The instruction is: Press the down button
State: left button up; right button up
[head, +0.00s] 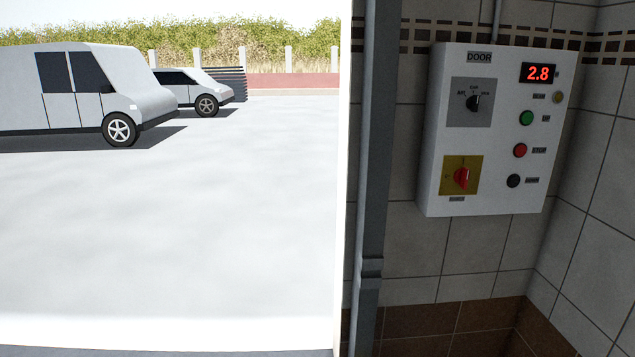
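A white control box (478,195) labelled DOOR hangs on the tiled wall at the right of the head view. Its right column holds a green button (526,118) marked UP, a red button (520,150) marked STOP, and a black button (513,181) at the bottom, whose label is blurred and looks like DOWN. A red display (538,73) above them reads 2.8. A black selector knob (473,102) and a red rotary switch (461,178) on a yellow plate sit on the left of the box. Neither of my grippers is in view.
A grey vertical door rail (371,180) stands left of the box. The doorway beside it is open onto bright paved ground (170,240). A large grey van (75,95) and a smaller vehicle (190,90) stand outside. A side wall (605,150) closes in at the far right.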

aim_at(514, 181)
jog(key=i+l+z, duration=0.25)
jog(key=i+z, duration=0.25)
jog(key=i, duration=0.35)
jog(key=i+j+z, duration=0.15)
jog(key=i+z, duration=0.3)
jog(key=i, duration=0.4)
jog(key=i+l, duration=0.15)
jog(key=i, duration=0.25)
